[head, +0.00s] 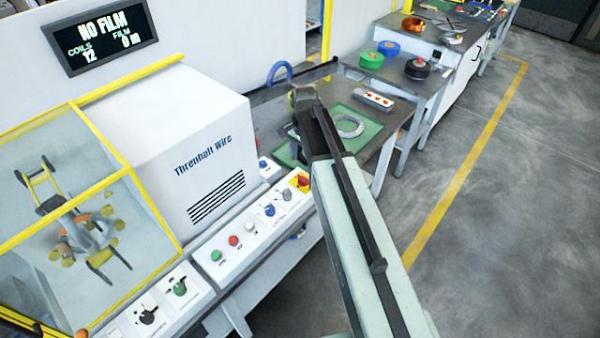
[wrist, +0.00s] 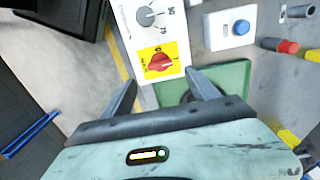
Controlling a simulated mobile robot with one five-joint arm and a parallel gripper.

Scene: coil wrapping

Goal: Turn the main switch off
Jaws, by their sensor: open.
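The main switch looks to be the red rotary knob on a yellow plate (wrist: 160,61), at the end of a white control panel in the wrist view. It also shows in the head view (head: 303,182), just left of my arm. Its handle lies roughly sideways in the wrist view; the labels around it are too small to read. My gripper (wrist: 162,77) is open and empty, its two fingers apart on either side of the panel end in the picture, with the red knob between and just beyond the fingertips. I cannot tell any contact. In the head view my arm's dark end (head: 304,98) reaches over the table.
A grey selector knob (wrist: 148,15) sits beside the switch, and a blue button box (wrist: 240,28) stands to the right. The head view shows a green mat with a grey coil (head: 349,126), a row of panel buttons (head: 233,240) and a display reading "NO FILM" (head: 100,38).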

